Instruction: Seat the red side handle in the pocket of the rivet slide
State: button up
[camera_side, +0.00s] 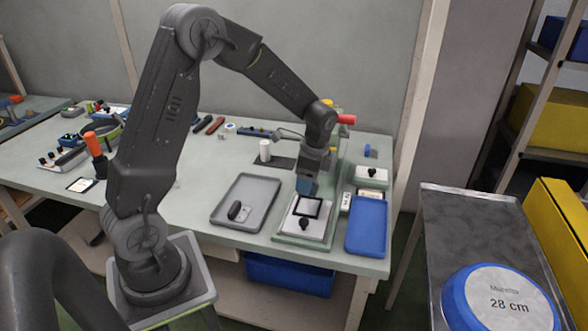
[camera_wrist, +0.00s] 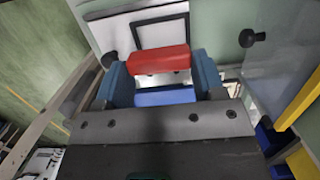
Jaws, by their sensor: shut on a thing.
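My gripper (camera_wrist: 160,78) is shut on the red side handle (camera_wrist: 158,60), which lies crosswise between the two blue fingers in the wrist view. In the side view my gripper (camera_side: 306,187) hangs just above the back of the rivet slide (camera_side: 290,228). The slide is a pale plate on a green base, with a black square outline (camera_side: 320,208) that looks like the pocket and a black knob (camera_side: 303,224) in front. The slide also shows in the wrist view (camera_wrist: 110,35), beyond the handle. The handle cannot be made out in the side view. Contact with the slide cannot be told.
A grey tray (camera_side: 262,185) with a dark part (camera_side: 235,210) lies left of the slide. A blue tray (camera_side: 367,226) lies right of it. A green press with a red knob (camera_side: 346,119) stands behind. A white cylinder (camera_side: 265,151) stands back left.

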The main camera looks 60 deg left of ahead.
send_over(304, 206)
jog(key=shift+w+d+f, duration=0.1)
jog(key=shift+f, duration=1.05)
jog(key=shift+w+d+f, duration=0.1)
jog(key=shift+f, duration=1.05)
jog(key=shift+f, duration=0.95)
jog(key=o, duration=1.1)
jog(key=r, duration=0.5)
jog(key=d+r, duration=0.1)
jog(key=r, duration=0.1)
jog(key=shift+w+r, duration=0.2)
jog(key=shift+w, duration=0.2)
jog(key=s+d+r+n+t, duration=0.25)
jog(key=s+d+r, duration=0.2)
jog(key=r, duration=0.25)
jog(key=s+d+r+n+t, duration=0.2)
jog(key=s+d+r+n, duration=0.15)
jog(key=s+r, duration=0.3)
jog(key=s+d+r+n, duration=0.1)
jog(key=s, duration=0.2)
jog(key=s+d+r+n+t+h, duration=0.1)
jog(key=s+d, duration=0.1)
jog(key=s+d+r+n+t, duration=0.1)
jog(key=s, duration=0.2)
jog(key=shift+s+d+t, duration=0.15)
jog(key=shift+s+t, duration=0.1)
jog(key=shift+s, duration=0.05)
